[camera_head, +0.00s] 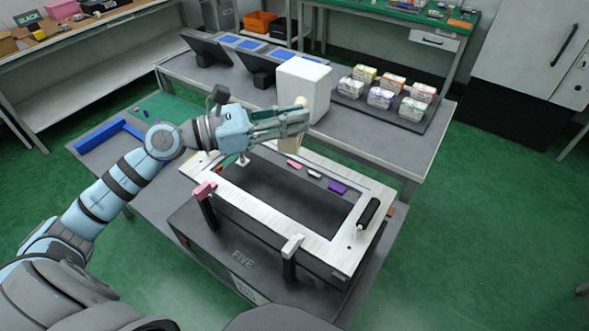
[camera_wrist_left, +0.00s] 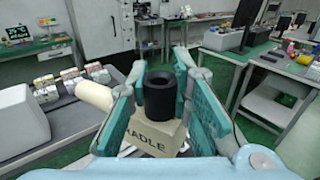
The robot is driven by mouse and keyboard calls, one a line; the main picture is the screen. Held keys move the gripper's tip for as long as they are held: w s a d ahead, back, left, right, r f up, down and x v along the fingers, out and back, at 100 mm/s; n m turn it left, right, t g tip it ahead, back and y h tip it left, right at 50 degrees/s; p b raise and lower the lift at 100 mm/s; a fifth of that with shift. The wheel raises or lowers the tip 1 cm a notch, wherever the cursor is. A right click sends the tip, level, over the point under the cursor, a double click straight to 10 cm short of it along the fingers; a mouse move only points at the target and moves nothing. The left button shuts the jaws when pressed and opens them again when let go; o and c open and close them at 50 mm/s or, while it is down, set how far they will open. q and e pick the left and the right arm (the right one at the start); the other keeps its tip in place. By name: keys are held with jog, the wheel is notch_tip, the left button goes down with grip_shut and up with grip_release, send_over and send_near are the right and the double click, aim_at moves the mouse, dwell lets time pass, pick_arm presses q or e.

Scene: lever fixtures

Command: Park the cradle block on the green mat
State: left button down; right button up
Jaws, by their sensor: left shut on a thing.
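My left gripper (camera_head: 298,121) is shut on the cradle block (camera_wrist_left: 155,135), a cream block with dark lettering on its face. In the head view the block (camera_head: 290,143) is partly hidden behind the fingers, held above the back edge of the white frame. In the left wrist view a black hollow cylinder (camera_wrist_left: 159,92) stands up from the block between the fingers, and a cream rod (camera_wrist_left: 94,95) sticks out to the left. A green mat (camera_head: 172,107) lies at the back left of the table, partly hidden by my arm. My right gripper is not in view.
The white frame (camera_head: 265,213) has a pink-topped post (camera_head: 204,190), a white-topped post (camera_head: 292,244) and a black handle (camera_head: 368,213). A blue bar (camera_head: 100,137) lies left. Behind stand a white box (camera_head: 304,85) and a tray of several small boxes (camera_head: 408,116).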

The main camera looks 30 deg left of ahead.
pick_arm(q)
notch_tip(320, 180, down, 20)
jog(key=s+b, duration=0.2)
jog(key=b, duration=0.3)
jog(key=shift+r, duration=0.25)
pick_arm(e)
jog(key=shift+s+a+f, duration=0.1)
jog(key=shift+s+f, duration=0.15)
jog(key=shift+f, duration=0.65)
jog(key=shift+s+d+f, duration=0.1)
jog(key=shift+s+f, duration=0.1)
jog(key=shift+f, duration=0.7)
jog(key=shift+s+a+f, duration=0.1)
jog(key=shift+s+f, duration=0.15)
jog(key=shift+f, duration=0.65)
pick_arm(q)
jog(key=c, duration=1.4)
grip_release()
jog(key=shift+c, duration=0.2)
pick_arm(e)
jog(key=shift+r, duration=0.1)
